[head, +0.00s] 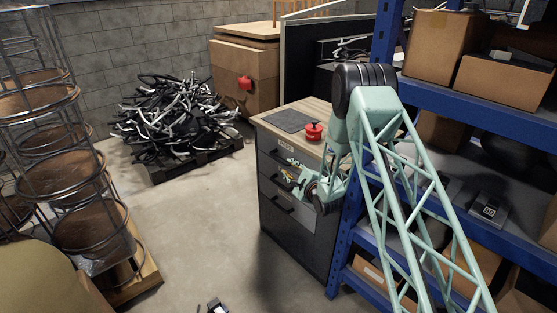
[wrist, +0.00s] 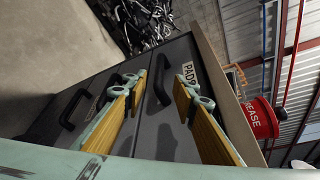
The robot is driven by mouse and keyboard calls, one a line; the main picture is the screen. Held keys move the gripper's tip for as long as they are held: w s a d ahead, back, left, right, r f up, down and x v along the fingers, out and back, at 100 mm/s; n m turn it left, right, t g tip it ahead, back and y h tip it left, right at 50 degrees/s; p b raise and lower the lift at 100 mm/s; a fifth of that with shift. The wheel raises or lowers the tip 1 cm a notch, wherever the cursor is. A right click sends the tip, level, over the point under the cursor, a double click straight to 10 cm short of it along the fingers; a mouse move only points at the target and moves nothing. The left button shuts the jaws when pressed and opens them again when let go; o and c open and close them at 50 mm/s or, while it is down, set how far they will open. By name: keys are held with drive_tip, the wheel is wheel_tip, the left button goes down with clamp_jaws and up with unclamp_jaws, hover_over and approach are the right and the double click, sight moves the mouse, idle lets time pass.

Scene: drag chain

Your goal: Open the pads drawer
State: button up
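The dark grey drawer cabinet (head: 296,222) stands left of the blue shelving in the head view. In the wrist view, the top drawer carries a white label starting "PAD" (wrist: 189,73), and its black handle (wrist: 160,82) shows beside the label. The drawer fronts look flush, so the drawer appears shut. My gripper (wrist: 160,78) is open, with its yellow-padded fingers apart. In the wrist view the handle lies between the fingertips; I cannot tell how much gap separates them in depth. In the head view my gripper (head: 293,168) is in front of the upper drawers and partly hides them.
A lower handle (wrist: 75,108) lies left of my fingers in the wrist view. A red grease container (head: 314,131) stands on the cabinet's wooden top. Blue shelving (head: 345,235) is close on the right. The floor (head: 215,210) left of the cabinet is clear.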

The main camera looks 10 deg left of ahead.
sight(280, 160)
drive_tip(key=shift+w, duration=0.15)
drive_tip(key=shift+b+x, duration=1.25)
drive_tip(key=shift+x, duration=5.55)
drive_tip(key=shift+c, duration=0.9)
drive_tip(key=shift+f, duration=0.1)
clamp_jaws()
